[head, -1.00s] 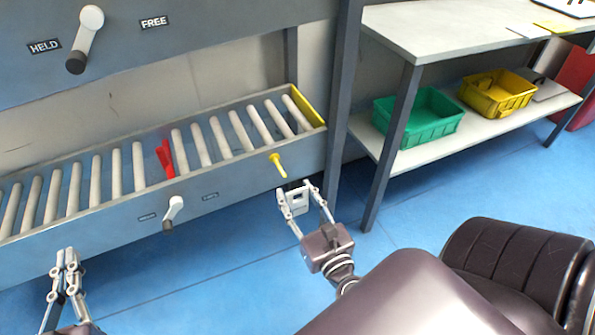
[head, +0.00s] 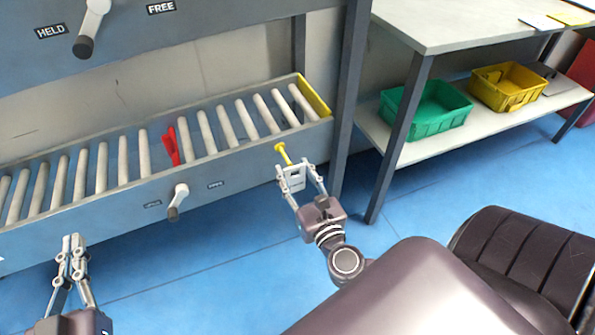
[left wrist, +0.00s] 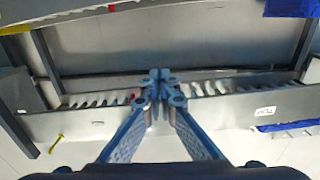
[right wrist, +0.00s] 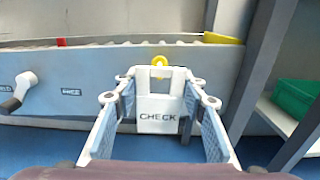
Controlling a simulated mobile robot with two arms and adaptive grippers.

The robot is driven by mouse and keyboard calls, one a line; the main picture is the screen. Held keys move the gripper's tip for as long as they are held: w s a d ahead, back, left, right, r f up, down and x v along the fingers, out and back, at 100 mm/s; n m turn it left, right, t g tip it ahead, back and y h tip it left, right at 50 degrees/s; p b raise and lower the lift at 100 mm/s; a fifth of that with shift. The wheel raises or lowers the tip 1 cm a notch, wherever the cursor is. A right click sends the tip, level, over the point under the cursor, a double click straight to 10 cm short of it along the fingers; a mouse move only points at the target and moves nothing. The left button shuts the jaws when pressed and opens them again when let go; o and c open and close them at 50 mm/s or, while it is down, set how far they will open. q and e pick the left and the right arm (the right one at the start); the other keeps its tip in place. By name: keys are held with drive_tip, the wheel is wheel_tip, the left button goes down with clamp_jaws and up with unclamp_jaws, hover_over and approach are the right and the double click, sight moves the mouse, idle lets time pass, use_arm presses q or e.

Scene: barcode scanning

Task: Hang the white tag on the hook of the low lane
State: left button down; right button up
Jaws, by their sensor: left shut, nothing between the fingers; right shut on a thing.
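The white tag (right wrist: 158,112), marked CHECK with a slot near its top, is held between the fingers of my right gripper (head: 305,184). In the head view the tag (head: 292,178) is upright just below and right of the yellow hook (head: 282,151) on the front rail of the low lane (head: 100,194). In the right wrist view the yellow hook (right wrist: 159,62) shows at the tag's top edge, behind the slot. I cannot tell whether they touch. My left gripper (head: 73,243) is shut and empty in front of the lane's left part.
A lever (head: 178,200) sticks out of the low lane's rail. A red piece (head: 171,147) stands among the rollers. A post (head: 352,100) and a shelf with green (head: 428,110) and yellow (head: 507,87) crates are to the right. The upper lane (head: 200,25) hangs above.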

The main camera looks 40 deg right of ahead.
sight(288, 161)
drive_tip(key=shift+x, duration=2.05)
drive_tip(key=shift+w+d+f, duration=0.1)
drive_tip(key=shift+w+f, duration=0.3)
drive_tip(key=shift+w, duration=0.15)
use_arm(q)
drive_tip(key=shift+d+r+h, duration=0.1)
drive_tip(key=shift+r+h, duration=0.2)
drive_tip(key=shift+r, duration=0.3)
drive_tip(key=shift+f, duration=0.2)
use_arm(e)
drive_tip(key=o, duration=1)
drive_tip(key=shift+c, duration=0.2)
drive_tip(key=v, duration=1.2)
